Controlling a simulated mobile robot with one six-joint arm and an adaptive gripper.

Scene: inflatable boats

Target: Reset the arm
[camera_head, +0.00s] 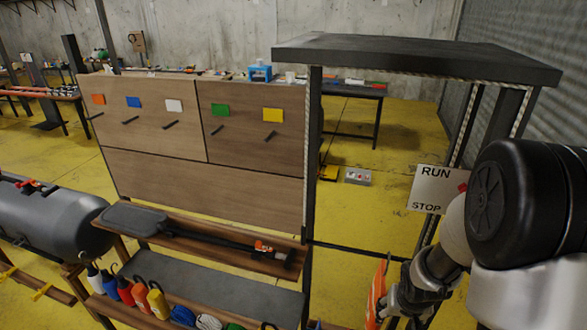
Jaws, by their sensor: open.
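My arm comes in from the right edge, with a large black joint cap and pale links. It bends down and left to my gripper (402,304), dark and partly cut off by the bottom edge. The gripper is open, and I see nothing held in it. An orange item (376,292) shows just left of the gripper; I cannot tell whether they touch. The fingertips are hard to make out.
A wooden panel (150,180) with coloured tags and hooks stands left of centre. Below it, a shelf (220,245) bears a paddle; bottles (125,290) stand lower. A RUN/STOP sign (436,188) hangs near my arm.

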